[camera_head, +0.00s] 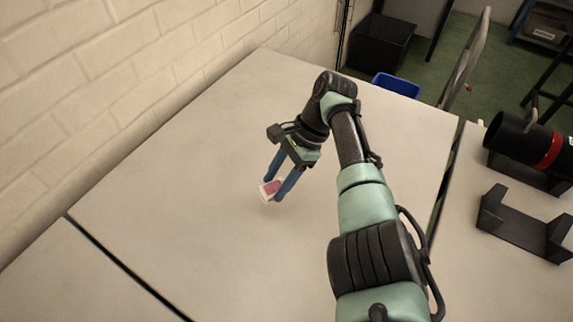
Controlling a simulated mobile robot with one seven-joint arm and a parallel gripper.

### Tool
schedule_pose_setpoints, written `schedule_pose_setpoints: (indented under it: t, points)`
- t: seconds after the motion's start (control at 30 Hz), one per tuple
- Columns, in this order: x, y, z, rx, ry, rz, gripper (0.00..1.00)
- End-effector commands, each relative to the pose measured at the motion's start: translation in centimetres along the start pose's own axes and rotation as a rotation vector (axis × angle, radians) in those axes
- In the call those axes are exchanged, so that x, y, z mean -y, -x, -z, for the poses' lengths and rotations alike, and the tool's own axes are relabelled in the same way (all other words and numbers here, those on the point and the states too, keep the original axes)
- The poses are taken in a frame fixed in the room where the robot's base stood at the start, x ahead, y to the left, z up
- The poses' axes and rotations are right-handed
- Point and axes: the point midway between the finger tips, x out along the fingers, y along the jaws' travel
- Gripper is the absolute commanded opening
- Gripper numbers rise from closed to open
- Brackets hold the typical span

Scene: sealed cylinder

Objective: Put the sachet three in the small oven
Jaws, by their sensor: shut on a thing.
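My gripper (272,187) is near the middle of the picture, with its two blue fingers pointing down over the white table (180,190). It is shut on a small white sachet with a pink-red patch (269,190). The sachet looks to be a little above the table or close to it; the exact gap is hard to tell. Any number on the sachet is too small to read. No small oven can be made out in this view.
A black cylinder with a red band (518,143) lies on a dark stand at the right. An empty dark cradle (525,222) sits below it. A brick wall (130,80) borders the table's left. A blue bin (396,84) stands beyond the far edge. The table's left half is clear.

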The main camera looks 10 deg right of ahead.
Motion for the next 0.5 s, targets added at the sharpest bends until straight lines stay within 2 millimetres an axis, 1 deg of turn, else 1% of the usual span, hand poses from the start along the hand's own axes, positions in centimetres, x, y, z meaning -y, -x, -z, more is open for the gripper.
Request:
schedule_pose_setpoints:
  t: [0.03, 0.3, 0.5]
  points:
    - [0.9, -0.1, 0.5, 0.001, -0.078, 0.052, 0.0]
    - [5.1, 1.8, 1.4, -0.001, -0.503, 0.297, 0.0]
    - [7.3, 3.2, 1.9, -0.002, -0.751, 0.436, 0.0]
